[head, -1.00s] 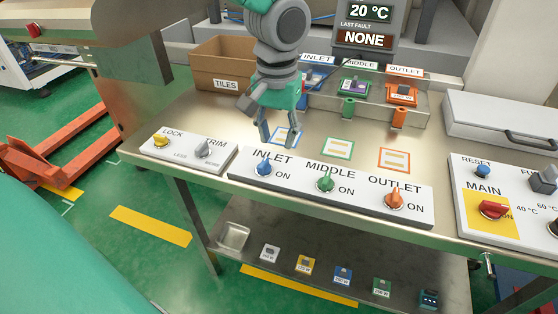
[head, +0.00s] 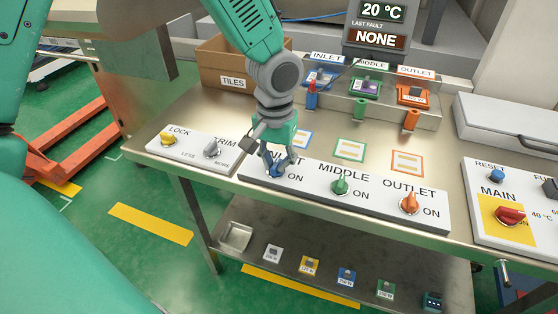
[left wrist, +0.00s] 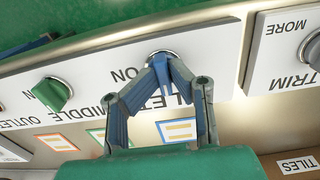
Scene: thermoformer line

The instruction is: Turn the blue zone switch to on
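The blue zone switch (head: 277,172) is the knob under the INLET label on the white zone panel (head: 310,189). ON is printed to its right. My left gripper (head: 278,168) is down over this knob. In the left wrist view the two fingers of the left gripper (left wrist: 161,68) slant together and their tips close on both sides of the blue knob (left wrist: 160,76). The fingers partly cover the knob, so its pointing direction is hard to tell. My right gripper is not in view.
The green MIDDLE knob (head: 340,186) and orange OUTLET knob (head: 409,203) stand to the right on the same panel. The LOCK and TRIM panel (head: 190,150) is close on the left. The MAIN panel (head: 480,235) is at the right. A TILES box (head: 225,65) stands behind.

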